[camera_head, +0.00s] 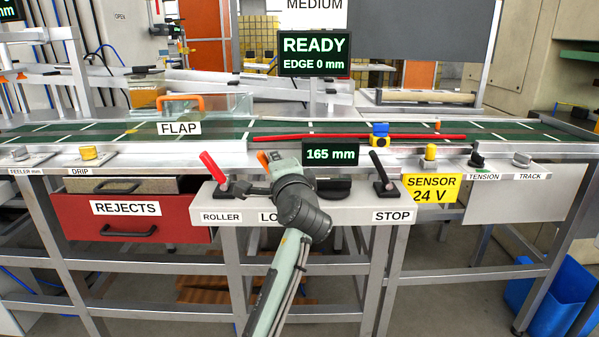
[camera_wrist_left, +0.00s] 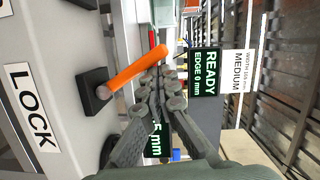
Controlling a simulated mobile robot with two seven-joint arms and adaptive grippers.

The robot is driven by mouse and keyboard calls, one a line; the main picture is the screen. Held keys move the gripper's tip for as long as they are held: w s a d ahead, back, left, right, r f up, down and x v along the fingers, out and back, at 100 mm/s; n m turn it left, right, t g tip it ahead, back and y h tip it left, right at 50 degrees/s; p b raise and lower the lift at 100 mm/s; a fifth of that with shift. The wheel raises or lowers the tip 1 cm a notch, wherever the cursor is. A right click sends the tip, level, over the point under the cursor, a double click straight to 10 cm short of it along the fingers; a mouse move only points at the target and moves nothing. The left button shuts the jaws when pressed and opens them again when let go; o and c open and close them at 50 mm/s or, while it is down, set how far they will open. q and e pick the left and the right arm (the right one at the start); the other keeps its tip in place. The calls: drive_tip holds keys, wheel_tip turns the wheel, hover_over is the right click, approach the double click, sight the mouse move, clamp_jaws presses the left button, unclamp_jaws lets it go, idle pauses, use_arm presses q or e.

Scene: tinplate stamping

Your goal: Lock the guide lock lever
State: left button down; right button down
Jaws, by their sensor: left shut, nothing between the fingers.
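The guide lock lever has an orange handle (camera_head: 262,158). In the head view only part of it shows, behind my left gripper (camera_head: 248,188). My right gripper is not in view.
A red lever (camera_head: 213,168) stands left above ROLLER, and a black lever (camera_head: 378,166) right above STOP. A 165 mm display (camera_head: 331,153) sits just behind my wrist. Behind is a green belt (camera_head: 220,131) with a red bar (camera_head: 280,137); the READY display (camera_head: 314,54) reads EDGE 0 mm.

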use_arm(q)
drive_tip(key=shift+a, duration=0.1)
idle(0.5)
wheel_tip(320, 180, up, 10)
idle(0.4)
idle(0.4)
